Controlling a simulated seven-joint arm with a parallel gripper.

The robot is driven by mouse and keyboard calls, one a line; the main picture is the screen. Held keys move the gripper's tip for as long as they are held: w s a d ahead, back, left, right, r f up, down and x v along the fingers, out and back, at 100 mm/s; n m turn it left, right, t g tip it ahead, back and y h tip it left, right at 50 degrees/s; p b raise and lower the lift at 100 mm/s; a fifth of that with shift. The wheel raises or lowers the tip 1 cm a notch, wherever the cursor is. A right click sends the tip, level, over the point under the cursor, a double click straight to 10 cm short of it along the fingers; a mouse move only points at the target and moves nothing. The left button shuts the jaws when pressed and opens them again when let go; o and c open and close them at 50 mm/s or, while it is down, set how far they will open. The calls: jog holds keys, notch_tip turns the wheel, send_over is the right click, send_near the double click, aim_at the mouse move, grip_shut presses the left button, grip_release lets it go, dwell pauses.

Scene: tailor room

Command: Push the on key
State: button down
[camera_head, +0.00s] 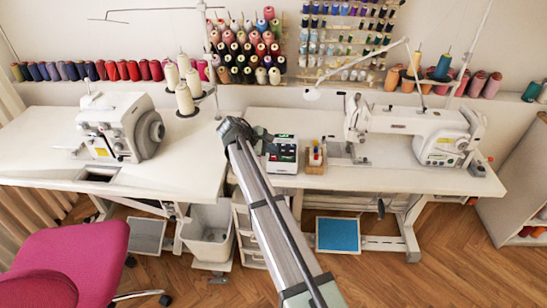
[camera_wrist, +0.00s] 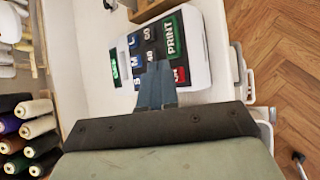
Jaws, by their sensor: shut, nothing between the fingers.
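A white keypad device (camera_head: 281,156) sits on the table left of the right sewing machine. In the wrist view the device (camera_wrist: 200,80) has dark, blue, red and green keys. A large green key (camera_wrist: 175,36) reads PRINT, and a red key (camera_wrist: 180,75) is near the fingers.
A small wooden holder (camera_head: 315,160) stands right of the device, then the right sewing machine (camera_head: 415,122). Another machine (camera_head: 118,127) is on the left table (camera_head: 60,165). Thread cones (camera_wrist: 30,130) show at left in the wrist view.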

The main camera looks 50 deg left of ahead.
aim_at(271, 158)
jog(key=shift+f, duration=0.85)
dwell(1.1)
jog(key=shift+r, duration=0.85)
jog(key=shift+r, duration=2.5)
